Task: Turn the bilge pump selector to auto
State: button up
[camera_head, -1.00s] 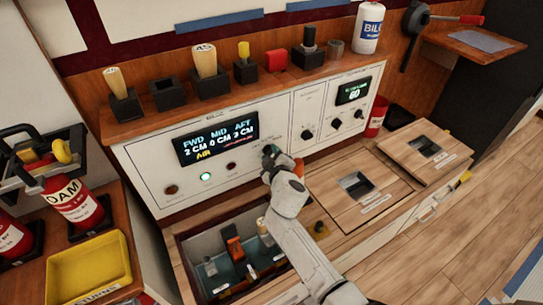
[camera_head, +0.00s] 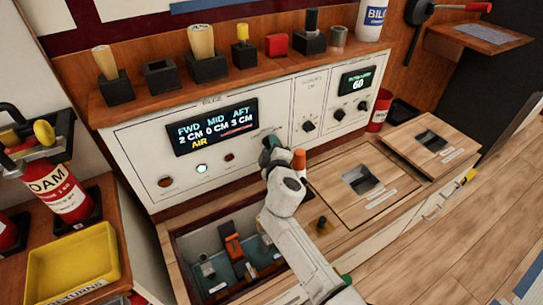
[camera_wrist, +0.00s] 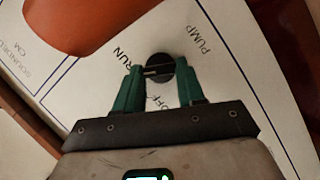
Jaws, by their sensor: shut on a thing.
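The bilge pump selector is a round black knob (camera_wrist: 159,70) on the white panel (camera_wrist: 225,50) in the wrist view. The panel around it reads PUMP, RUN and OFF; no AUTO label is readable. A light line across the knob's face lies nearly level in the picture. My gripper (camera_wrist: 160,80) has its two green fingers on either side of the knob and is shut on it. In the head view my gripper (camera_head: 269,150) is at the panel, right of the lit display (camera_head: 211,128), and hides the knob.
An orange object (camera_head: 299,160) stands close right of my gripper; a large orange shape (camera_wrist: 90,25) fills the wrist view's upper left. Other knobs (camera_head: 309,126) are farther right. Below is an open bin (camera_head: 205,255). A shelf (camera_head: 130,105) with several holders runs above the panel.

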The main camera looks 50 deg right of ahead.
jog(key=n+b, duration=0.2)
jog(key=b, duration=0.1)
jog(key=n+t+h+b, duration=0.1)
jog(key=n+b, duration=0.1)
jog(key=b, duration=0.2)
jog(key=shift+a+f+n+h, duration=0.1)
jog(key=shift+f+n+h, duration=0.2)
jog(key=shift+f, duration=0.1)
jog(key=shift+r+b, duration=0.1)
jog(key=shift+b, duration=0.2)
jog(key=o, duration=1)
jog(key=shift+o, duration=0.2)
jog(key=p+v, duration=0.1)
jog(key=v, duration=0.9)
jog(key=shift+s+a, duration=0.25)
jog(key=shift+a, duration=0.05)
